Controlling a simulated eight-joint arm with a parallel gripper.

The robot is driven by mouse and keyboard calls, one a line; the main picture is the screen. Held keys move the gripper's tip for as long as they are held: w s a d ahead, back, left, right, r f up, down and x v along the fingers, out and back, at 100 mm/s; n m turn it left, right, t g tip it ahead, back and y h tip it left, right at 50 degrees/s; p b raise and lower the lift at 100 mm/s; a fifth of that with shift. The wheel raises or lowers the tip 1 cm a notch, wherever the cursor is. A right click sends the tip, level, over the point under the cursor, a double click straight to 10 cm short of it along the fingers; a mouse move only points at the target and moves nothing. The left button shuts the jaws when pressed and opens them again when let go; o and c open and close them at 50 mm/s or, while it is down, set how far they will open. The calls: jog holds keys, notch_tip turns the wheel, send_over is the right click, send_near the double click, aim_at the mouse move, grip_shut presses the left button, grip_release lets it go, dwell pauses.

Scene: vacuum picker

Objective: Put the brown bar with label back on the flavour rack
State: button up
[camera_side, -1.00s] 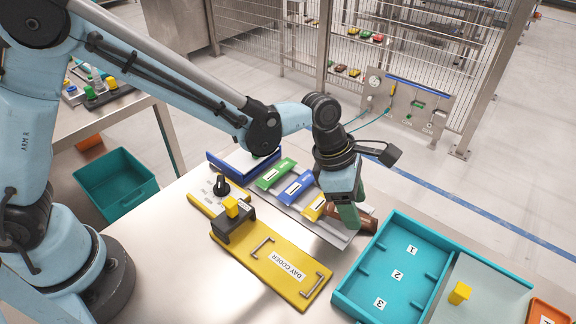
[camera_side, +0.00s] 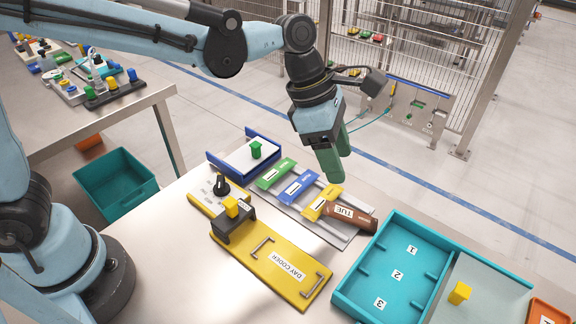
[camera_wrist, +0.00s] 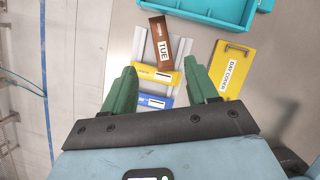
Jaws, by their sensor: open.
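The brown bar (camera_side: 349,213) has a white TUE label. It lies at the right end of the grey flavour rack (camera_side: 353,239), askew to the other bars, its left end close to the yellow bar (camera_side: 318,205); I cannot tell whether it is seated. The bar also shows in the wrist view (camera_wrist: 159,40), ahead of my fingers. My gripper (camera_side: 334,166) is above and behind the rack, with green fingers pointing down. In the wrist view my gripper (camera_wrist: 166,82) is open and empty, its fingers apart.
Blue (camera_side: 296,187) and green (camera_side: 275,174) bars sit on the rack. A yellow DAY CODER plate (camera_side: 262,270) lies in front. A teal numbered tray (camera_side: 373,245) stands to the right, and a blue-sided holder (camera_side: 228,171) at the rack's left.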

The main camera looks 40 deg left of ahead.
jog(key=s+a+m+t+y, duration=0.2)
jog(key=s+a+m, duration=0.2)
jog(key=a+m, duration=0.7)
jog(key=s+a+m+t+y, duration=0.2)
jog(key=s+a+m, duration=0.3)
jog(key=a+m, duration=0.6)
jog(key=shift+s+r+m+t, duration=0.2)
jog(key=shift+s+m+t, duration=0.1)
jog(key=shift+t, duration=0.4)
jog(key=shift+c, duration=1.1)
jog(key=shift+w, duration=0.1)
